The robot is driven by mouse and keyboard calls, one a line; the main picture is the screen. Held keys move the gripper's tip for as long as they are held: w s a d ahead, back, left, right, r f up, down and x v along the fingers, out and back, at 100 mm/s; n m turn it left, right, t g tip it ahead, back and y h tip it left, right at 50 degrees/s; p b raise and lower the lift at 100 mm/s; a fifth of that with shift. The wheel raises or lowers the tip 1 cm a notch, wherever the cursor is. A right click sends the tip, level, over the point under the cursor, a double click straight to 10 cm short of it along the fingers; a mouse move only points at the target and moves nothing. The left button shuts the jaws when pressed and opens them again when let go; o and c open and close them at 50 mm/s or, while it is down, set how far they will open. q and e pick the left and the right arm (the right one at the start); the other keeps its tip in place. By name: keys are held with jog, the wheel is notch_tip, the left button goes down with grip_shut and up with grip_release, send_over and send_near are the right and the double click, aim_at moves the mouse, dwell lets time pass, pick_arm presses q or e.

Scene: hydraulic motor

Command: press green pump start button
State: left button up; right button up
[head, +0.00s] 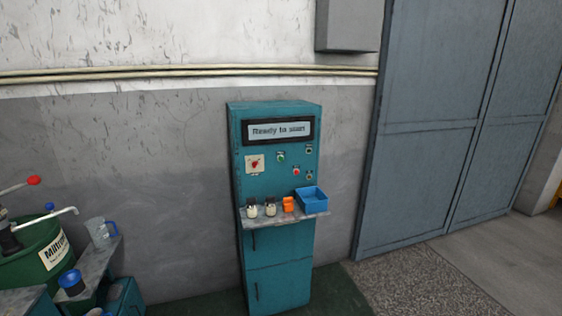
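The green pump start button (281,157) is a small green spot on the front of a teal control cabinet (275,250), below the display. The display (280,130) reads "Ready to start". A red button (296,171) sits lower right of the green one. A red rotary switch (255,163) on a pale plate is to the left. Small dark controls (309,150) sit at the panel's right side. Neither of my grippers shows in the head view.
A shelf (315,214) juts from the cabinet, holding two small bottles (252,208), an orange item (288,204) and a blue bin (311,198). A green drum (35,255), jug (101,232) and benches stand at left. Floor (420,280) is clear at right, before the grey-blue doors (430,130).

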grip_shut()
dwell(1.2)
